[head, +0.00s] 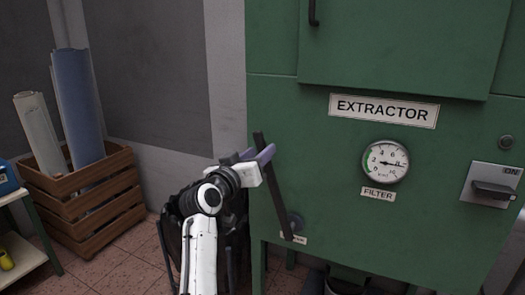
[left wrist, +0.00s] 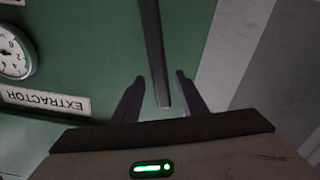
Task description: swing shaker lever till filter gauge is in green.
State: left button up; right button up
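The shaker lever (head: 273,185) is a dark flat bar on the lower left of the green extractor, leaning with its top to the left. Its pivot is near the bottom. My left gripper (head: 264,153) is at the lever's upper part. In the left wrist view, the lever (left wrist: 153,50) ends between the two open fingers (left wrist: 159,95), with a gap on each side. The round filter gauge (head: 386,162) has a green band on its left side. Its needle points right, outside the green. My right gripper is not in view.
The extractor cabinet (head: 330,190) fills the right side, with an ON switch (head: 493,188) at far right. A wooden crate (head: 85,205) with rolls stands on the left, beside a shelf (head: 22,222). Tiled floor shows between the crate and my arm.

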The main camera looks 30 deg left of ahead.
pick_arm(q)
jog(key=shift+w+a, duration=0.1)
jog(key=shift+w, duration=1.25)
grip_shut()
